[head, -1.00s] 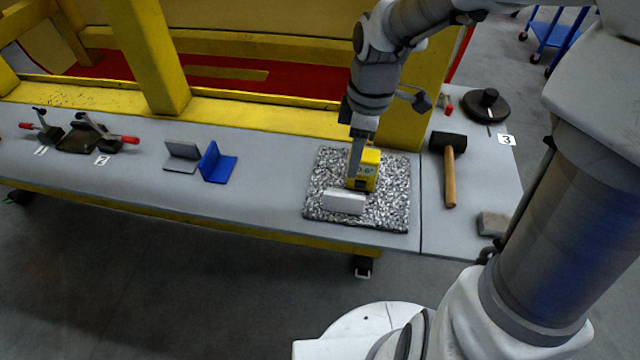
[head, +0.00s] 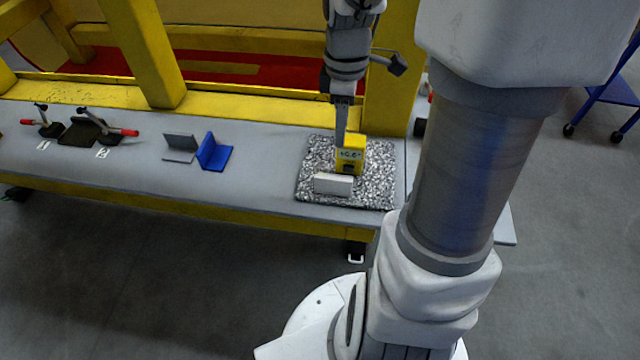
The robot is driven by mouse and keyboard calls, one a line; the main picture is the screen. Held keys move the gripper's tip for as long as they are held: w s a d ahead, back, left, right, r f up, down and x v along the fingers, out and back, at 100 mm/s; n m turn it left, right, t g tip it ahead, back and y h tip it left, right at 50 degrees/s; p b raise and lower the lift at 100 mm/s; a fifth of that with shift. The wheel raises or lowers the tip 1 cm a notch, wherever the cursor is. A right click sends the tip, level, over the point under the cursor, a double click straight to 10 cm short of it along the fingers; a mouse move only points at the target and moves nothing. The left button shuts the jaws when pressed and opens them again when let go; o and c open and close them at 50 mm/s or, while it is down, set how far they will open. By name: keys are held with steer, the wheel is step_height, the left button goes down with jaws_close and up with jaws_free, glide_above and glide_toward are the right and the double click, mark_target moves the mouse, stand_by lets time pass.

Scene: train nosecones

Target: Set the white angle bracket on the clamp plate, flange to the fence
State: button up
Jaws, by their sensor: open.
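The white angle bracket (head: 333,184) is on the speckled stone slab (head: 376,199), at its front, with a pale face toward me. A yellow gauge (head: 350,155) with a number display stands just behind it. My gripper (head: 340,142) points down at the gauge's upper left, behind the bracket and apart from it; it is open, though its finger gap is hard to see. The dark clamp plate (head: 80,133) is at the far left of the bench, between toggle clamps with red handles (head: 128,133). Its fence cannot be made out clearly at this size.
A grey angle bracket (head: 180,146) and a blue one (head: 213,154) stand mid-bench (head: 255,170), between clamps and slab. Number labels 1 and 2 lie by the clamps. Yellow frame posts (head: 150,50) rise behind.

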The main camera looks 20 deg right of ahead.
mark_target(337, 179)
step_height(337, 179, down, 17)
steer(key=shift+f+b, duration=0.2)
steer(key=shift+b, duration=0.4)
jaws_close()
stand_by(0.4)
